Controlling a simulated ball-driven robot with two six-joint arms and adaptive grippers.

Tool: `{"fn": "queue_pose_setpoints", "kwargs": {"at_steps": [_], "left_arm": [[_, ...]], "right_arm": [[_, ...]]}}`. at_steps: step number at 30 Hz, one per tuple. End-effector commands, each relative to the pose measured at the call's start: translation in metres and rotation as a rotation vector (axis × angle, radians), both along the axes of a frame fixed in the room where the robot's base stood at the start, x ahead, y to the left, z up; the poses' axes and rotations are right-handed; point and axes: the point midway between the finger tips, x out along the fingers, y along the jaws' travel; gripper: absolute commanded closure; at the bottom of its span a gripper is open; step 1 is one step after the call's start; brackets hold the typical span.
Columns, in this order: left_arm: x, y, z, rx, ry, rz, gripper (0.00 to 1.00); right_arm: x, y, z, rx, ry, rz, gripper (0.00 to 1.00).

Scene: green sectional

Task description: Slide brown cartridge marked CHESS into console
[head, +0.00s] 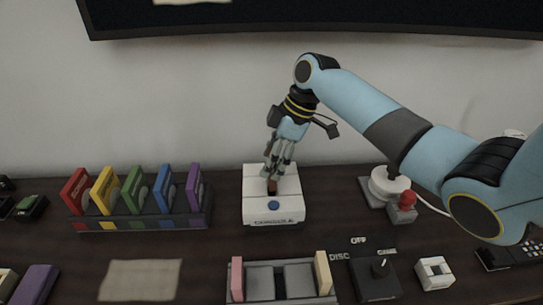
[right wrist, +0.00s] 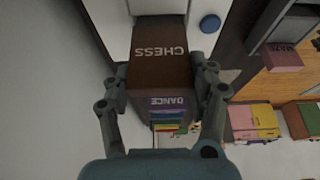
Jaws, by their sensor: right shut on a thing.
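The brown cartridge marked CHESS (right wrist: 160,50) is between the fingers of my right gripper (right wrist: 160,80), which is shut on it. In the head view my right gripper (head: 278,172) points down over the white console (head: 288,202). The lower part of the brown cartridge (head: 271,187) shows below the fingertips, at the middle of the console's top. I cannot tell how deep it sits in the slot, as the fingers hide part of it. The console's blue button (head: 273,205) is in front of it. My left gripper is not in view.
A rack (head: 140,222) with red, yellow, green, blue and purple cartridges stands left of the console. A grey holder (head: 262,283) with pink and cream cartridges is in front. A beige mat (head: 140,280) lies front left.

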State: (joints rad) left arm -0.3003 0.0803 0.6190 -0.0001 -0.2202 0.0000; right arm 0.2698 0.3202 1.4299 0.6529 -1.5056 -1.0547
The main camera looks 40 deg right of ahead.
Motion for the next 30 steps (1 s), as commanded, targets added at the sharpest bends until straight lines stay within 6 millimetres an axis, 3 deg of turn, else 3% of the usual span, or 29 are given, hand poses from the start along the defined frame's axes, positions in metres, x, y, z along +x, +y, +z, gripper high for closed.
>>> {"fn": "queue_pose_setpoints", "kwargs": {"at_steps": [30], "left_arm": [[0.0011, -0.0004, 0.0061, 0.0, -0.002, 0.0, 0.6]], "right_arm": [[-0.0001, 0.0002, 0.0005, 0.0, 0.0, 0.0, 0.73]]}}
